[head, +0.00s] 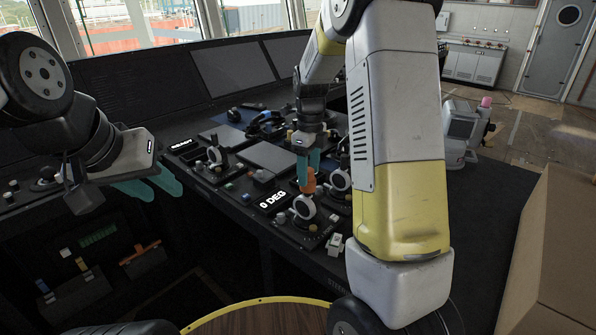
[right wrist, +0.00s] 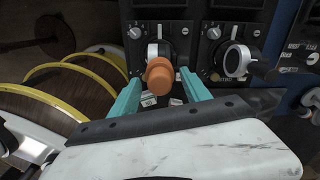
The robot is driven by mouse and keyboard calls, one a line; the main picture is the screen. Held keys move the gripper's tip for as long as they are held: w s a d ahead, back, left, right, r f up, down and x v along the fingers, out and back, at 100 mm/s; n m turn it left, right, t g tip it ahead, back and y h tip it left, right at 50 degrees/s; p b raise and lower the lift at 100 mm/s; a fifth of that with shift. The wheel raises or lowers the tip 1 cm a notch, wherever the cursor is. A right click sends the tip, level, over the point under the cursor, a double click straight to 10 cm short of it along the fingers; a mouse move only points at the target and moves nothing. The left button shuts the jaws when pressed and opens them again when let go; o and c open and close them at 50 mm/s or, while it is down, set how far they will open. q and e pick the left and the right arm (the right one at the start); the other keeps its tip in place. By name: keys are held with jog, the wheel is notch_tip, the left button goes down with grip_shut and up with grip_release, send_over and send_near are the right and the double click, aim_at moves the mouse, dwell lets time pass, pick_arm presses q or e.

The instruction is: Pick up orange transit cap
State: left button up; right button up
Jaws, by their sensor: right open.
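The orange transit cap (head: 307,183) sits on a lever with a pale round collar on the control console. In the right wrist view the cap (right wrist: 160,76) lies between the two teal fingers. My right gripper (head: 308,161) is open around the cap from above, with a visible gap on each side. The same gripper shows in the right wrist view (right wrist: 159,79). My left gripper (head: 165,192) is open and empty, over the console's left front edge, well away from the cap.
Another lever with a pale round handle (right wrist: 237,61) stands beside the capped one. A "0 DEG" display (head: 272,202) lies left of it. A large brown box (head: 552,255) stands at the right. A round wooden surface with yellow rim (head: 262,318) is at the bottom.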

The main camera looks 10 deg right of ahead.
grip_shut()
jog(key=shift+r, duration=0.15)
